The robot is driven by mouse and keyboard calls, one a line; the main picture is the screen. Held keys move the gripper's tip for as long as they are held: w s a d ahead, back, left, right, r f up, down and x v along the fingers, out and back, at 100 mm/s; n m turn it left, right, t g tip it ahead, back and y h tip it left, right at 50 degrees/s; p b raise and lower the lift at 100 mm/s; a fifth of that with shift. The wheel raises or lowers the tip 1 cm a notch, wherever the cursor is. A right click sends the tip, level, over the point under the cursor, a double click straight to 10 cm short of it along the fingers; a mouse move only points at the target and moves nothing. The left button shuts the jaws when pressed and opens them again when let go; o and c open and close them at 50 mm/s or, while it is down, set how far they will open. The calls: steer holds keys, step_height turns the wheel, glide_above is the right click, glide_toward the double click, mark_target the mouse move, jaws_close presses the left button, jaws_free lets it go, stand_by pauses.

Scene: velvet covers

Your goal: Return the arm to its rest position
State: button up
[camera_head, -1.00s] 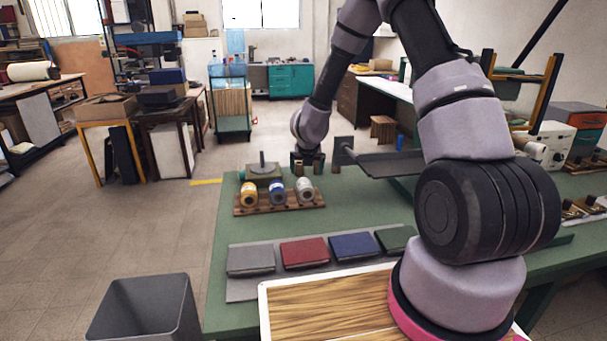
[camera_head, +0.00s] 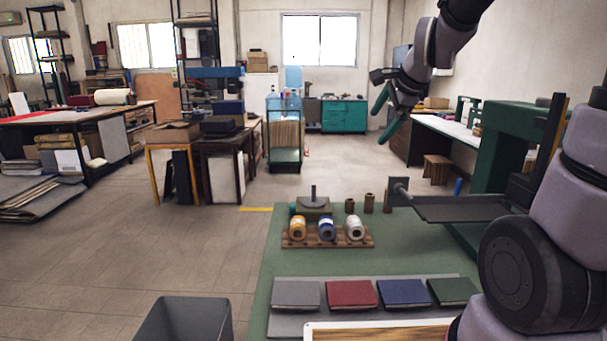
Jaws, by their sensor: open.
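My gripper (camera_head: 379,127) is raised well above the green table (camera_head: 310,262). Its two green fingers are apart, with nothing between them. It hangs in the air at the upper right, clear of the objects below. My arm folds upward along the right side, and its upper part leaves the top of the picture.
A wooden rack (camera_head: 328,240) holds yellow, blue and white spools. Small brown spools (camera_head: 369,203) stand behind it, beside a dark arm-like board (camera_head: 455,208). Grey (camera_head: 296,294), red (camera_head: 351,293), blue (camera_head: 403,292) and green (camera_head: 452,290) covers lie in front. A grey bin (camera_head: 184,322) stands left.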

steer(key=s+d+r+n, duration=0.2)
steer(key=s+n, duration=0.4)
steer(key=s, duration=0.3)
steer(key=s+d+r+n, duration=0.3)
steer(key=s+n, duration=0.3)
steer(key=s, duration=0.4)
steer(key=shift+s+d+g+h, duration=0.3)
steer(key=shift+d+g+h, duration=0.05)
steer(key=shift+g+h, duration=0.05)
